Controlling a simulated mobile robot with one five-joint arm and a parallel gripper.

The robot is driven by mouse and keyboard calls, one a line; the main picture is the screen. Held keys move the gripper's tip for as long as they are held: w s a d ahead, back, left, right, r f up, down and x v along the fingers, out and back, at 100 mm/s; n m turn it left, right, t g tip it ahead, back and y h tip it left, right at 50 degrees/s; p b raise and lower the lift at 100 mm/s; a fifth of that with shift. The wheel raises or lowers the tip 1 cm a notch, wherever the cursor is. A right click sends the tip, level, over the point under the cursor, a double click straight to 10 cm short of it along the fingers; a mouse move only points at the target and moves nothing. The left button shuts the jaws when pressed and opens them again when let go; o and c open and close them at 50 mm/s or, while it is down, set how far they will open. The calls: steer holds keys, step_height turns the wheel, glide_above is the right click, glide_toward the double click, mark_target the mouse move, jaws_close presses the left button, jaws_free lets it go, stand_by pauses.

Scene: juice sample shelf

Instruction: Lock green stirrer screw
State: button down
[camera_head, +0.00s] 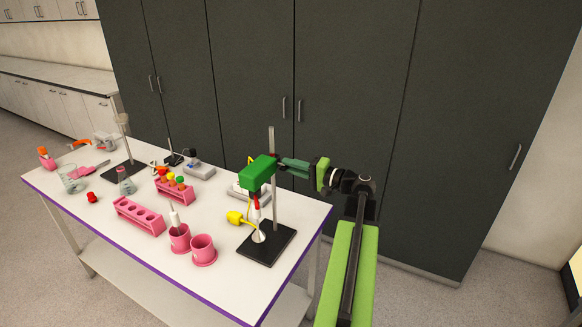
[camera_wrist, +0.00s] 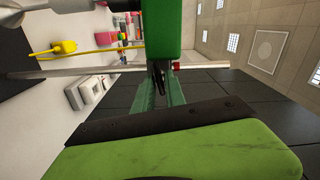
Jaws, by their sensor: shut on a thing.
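The green stirrer (camera_head: 258,172) is a green block mounted on the upright metal rod of a stand with a black base. In the wrist view its green body (camera_wrist: 160,28) fills the top middle. My gripper (camera_head: 284,161) reaches the stirrer's rear side from the right, beside the rod. In the wrist view its teal fingers (camera_wrist: 158,84) are on both sides of a small dark screw (camera_wrist: 157,76) at the stirrer's end and are shut on it. The screw is partly hidden, so its turn cannot be told. A small red part (camera_wrist: 176,66) sits just right of the fingertips.
The metal rod (camera_head: 273,200) rises close to my fingers from the black base (camera_head: 266,243). A yellow part (camera_head: 235,218), a white funnel-like vessel and pink cups (camera_head: 204,250) stand nearby. Dark cabinets (camera_head: 350,100) stand behind. Floor is free to the right of the table.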

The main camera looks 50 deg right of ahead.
steer(key=shift+m, duration=1)
steer(key=c, duration=1.4)
jaws_free()
steer(key=shift+c, duration=0.2)
steer(key=shift+s, duration=0.1)
steer(key=v, duration=1.7)
steer(key=shift+s, duration=0.2)
steer(key=shift+f, duration=0.1)
